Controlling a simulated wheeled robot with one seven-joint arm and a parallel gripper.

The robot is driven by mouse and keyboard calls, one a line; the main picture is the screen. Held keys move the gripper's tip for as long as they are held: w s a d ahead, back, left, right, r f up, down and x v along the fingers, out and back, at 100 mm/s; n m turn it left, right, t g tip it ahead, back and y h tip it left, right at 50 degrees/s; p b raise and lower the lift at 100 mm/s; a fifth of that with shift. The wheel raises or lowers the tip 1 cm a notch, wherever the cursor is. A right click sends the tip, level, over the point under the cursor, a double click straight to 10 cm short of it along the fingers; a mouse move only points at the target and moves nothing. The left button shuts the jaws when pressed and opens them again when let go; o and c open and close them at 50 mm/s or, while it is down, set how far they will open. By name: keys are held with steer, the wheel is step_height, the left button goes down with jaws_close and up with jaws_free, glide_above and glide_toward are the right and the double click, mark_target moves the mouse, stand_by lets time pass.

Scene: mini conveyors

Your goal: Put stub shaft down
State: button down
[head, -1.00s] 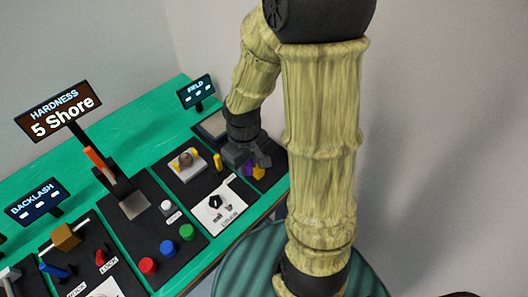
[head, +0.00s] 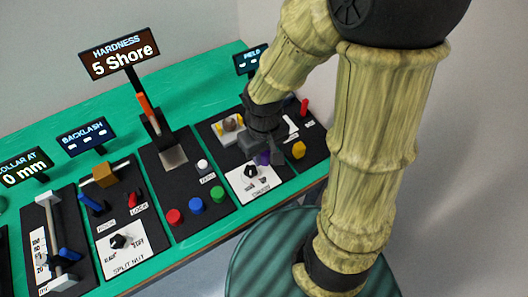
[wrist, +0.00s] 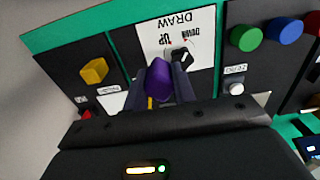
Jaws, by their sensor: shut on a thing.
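The purple piece, which I take to be the stub shaft (wrist: 160,80), is held between the two fingers of my gripper (wrist: 168,88). In the head view the purple stub shaft (head: 263,158) shows just under my gripper (head: 258,148), over the back edge of the white-labelled dial panel (head: 268,184). In the wrist view it covers part of the area just beside the black dial (wrist: 181,58) on the white plate. I cannot tell whether the shaft touches the panel. My fingers and wrist hide part of the panel behind it.
A yellow knob (head: 299,150) stands to the right and a red post (head: 304,106) behind it. Red (head: 174,216), blue (head: 196,206) and green (head: 217,193) buttons lie to the left. A fixture with a round brown part (head: 229,124) stands close behind my gripper.

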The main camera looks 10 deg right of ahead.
steer(key=w+d+r+m+p, duration=0.35)
steer(key=w+m+p, duration=0.2)
steer(key=w, duration=0.35)
steer(key=m+p, duration=0.3)
steer(key=m, duration=0.1)
glide_above(288, 117)
steer(key=s+a, duration=0.3)
steer(key=shift+s+d+n, duration=0.1)
steer(key=shift+s+n, duration=0.1)
steer(key=shift+n, duration=0.05)
steer(key=shift+f+p, duration=0.3)
steer(key=shift+f, duration=2.55)
steer(key=shift+f, duration=2.1)
